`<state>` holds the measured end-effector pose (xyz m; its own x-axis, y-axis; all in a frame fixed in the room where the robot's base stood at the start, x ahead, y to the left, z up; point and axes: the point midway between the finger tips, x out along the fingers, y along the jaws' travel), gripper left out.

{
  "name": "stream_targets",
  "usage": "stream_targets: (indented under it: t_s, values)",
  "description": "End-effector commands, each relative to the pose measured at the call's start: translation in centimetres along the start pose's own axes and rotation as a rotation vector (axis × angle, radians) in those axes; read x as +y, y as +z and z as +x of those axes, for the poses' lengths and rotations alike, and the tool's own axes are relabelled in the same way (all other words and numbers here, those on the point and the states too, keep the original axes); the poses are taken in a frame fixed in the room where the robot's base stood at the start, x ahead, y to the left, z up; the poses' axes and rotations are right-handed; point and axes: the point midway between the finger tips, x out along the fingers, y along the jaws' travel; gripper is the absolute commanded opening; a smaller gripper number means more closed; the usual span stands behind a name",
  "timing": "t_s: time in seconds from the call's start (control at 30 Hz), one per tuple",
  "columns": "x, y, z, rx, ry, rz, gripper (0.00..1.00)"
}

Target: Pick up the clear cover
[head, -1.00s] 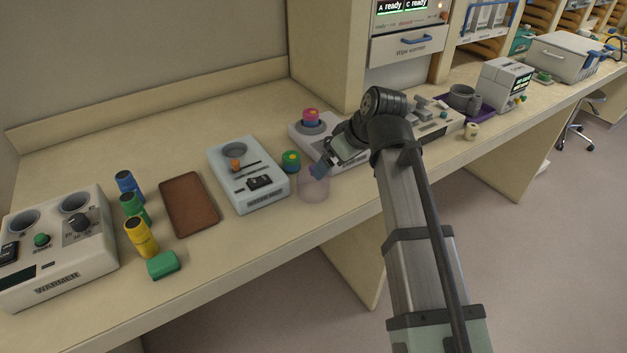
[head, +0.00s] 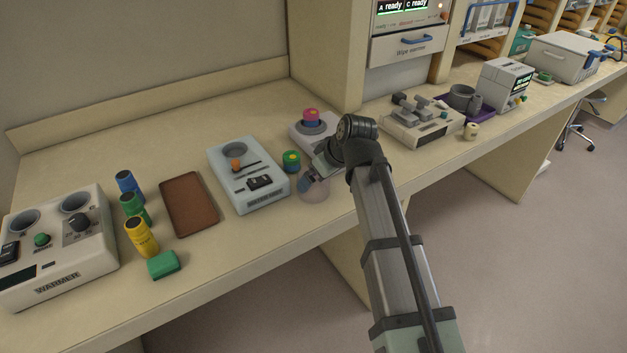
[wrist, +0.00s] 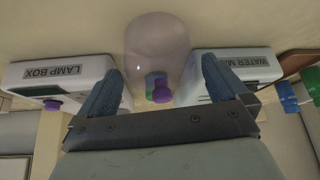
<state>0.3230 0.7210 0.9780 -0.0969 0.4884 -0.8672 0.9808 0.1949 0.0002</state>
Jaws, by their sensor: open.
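The clear cover (head: 316,190) is a see-through, faintly pink dome standing on the bench near its front edge. In the wrist view the cover (wrist: 156,50) lies ahead of and between the two blue fingers. My gripper (head: 307,182) is open and empty at the cover in the head view; whether the fingers touch it I cannot tell. The open fingers also show in the wrist view (wrist: 163,88). A green and purple piece (wrist: 158,88) shows at the cover's edge there; whether it is inside or behind, I cannot tell.
A pale device with an orange knob (head: 247,175) stands left of the cover. A green cylinder (head: 291,161) stands close behind it, and the lamp box (head: 303,133) sits behind my wrist. A brown tray (head: 189,203) and a green block (head: 163,265) lie further left.

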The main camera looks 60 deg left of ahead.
Motion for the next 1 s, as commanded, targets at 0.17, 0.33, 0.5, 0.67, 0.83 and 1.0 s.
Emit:
stream_targets:
  t_s: [0.17,0.33,0.5,0.67,0.83,1.0]
  values:
    - [0.1,-0.1,1.8,-0.002,-0.001,0.000,1.00]
    - [0.2,0.0,4.0,-0.001,-0.001,0.000,1.00]
    - [0.2,0.0,4.9,0.000,0.001,0.001,1.00]
    - [0.2,0.0,4.9,0.001,0.001,0.001,1.00]
    - [0.2,0.0,4.9,0.001,0.001,0.001,0.86]
    - [0.2,0.0,4.9,0.001,0.001,0.001,0.69]
